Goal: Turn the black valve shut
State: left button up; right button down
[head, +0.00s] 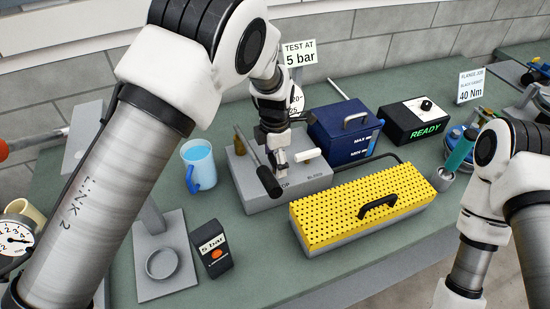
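The grey valve block (290,198) stands on the green bench, with two levers on top. The black valve lever (262,174) lies slanted across the block's left part, its thick grip end pointing toward the front. A white lever (308,156) sits to its right, by a label reading "BLEED". My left gripper (281,162) points down over the block, just right of the black lever and close to it. I cannot tell whether it touches the lever, or whether its small fingers are open or closed. My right arm shows at the right, but its gripper is out of the frame.
A yellow perforated cover (350,216) with a black handle is right of the block. A blue box (342,128) is behind. A black "READY" box (414,120) stands at back right.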

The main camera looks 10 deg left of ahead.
pick_arm(q)
jog(key=c, duration=0.4)
jog(key=shift+o, duration=0.2)
jog(key=shift+m, duration=0.4)
jog(key=m, duration=0.2)
jog(key=shift+f+m+p, duration=0.1)
jog(key=shift+m+p, duration=0.3)
jog(key=m+p, duration=0.1)
jog(key=m, duration=0.3)
jog(key=shift+m, duration=0.3)
jog(key=m, duration=0.5)
jog(key=shift+p, duration=0.4)
jog(key=m, duration=0.4)
jog(key=shift+m+p, duration=0.3)
